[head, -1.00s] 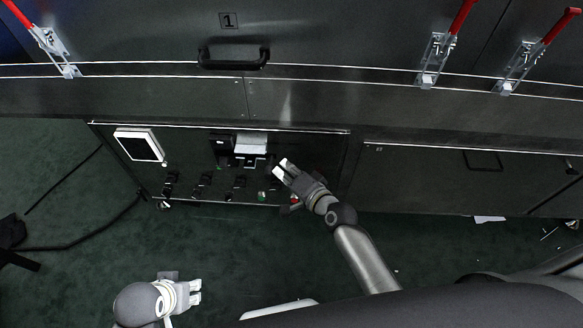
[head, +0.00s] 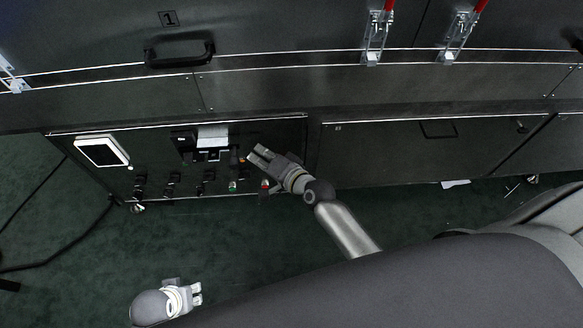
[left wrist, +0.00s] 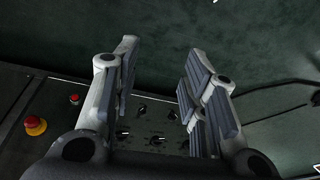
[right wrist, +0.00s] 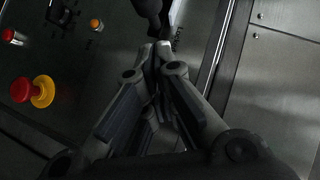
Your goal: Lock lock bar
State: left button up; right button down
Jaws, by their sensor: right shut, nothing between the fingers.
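Red-handled metal clamps, one (head: 375,38) and another (head: 459,36), stand on the dryer's upper edge. A third clamp (head: 13,82) is cut off at the left. My right gripper (head: 257,152) is at the right part of the control panel. In the right wrist view its fingers (right wrist: 155,48) are shut and empty, with their tips beside a dark handle-like part (right wrist: 148,8); contact cannot be told. My left gripper (head: 199,293) is low over the floor; its fingers (left wrist: 158,65) are apart and empty.
Green floor (head: 90,265) lies open in front.

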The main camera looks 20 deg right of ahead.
pick_arm(q)
notch_tip(320, 180, down, 7)
jog(key=s+p, duration=0.1)
jog(key=s, duration=0.1)
jog(key=shift+s+r+p, duration=0.15)
jog(key=shift+r+p, duration=0.05)
jog(key=shift+p, duration=0.15)
pick_arm(e)
jog(key=v, duration=1)
pick_arm(q)
jog(key=shift+a, duration=0.1)
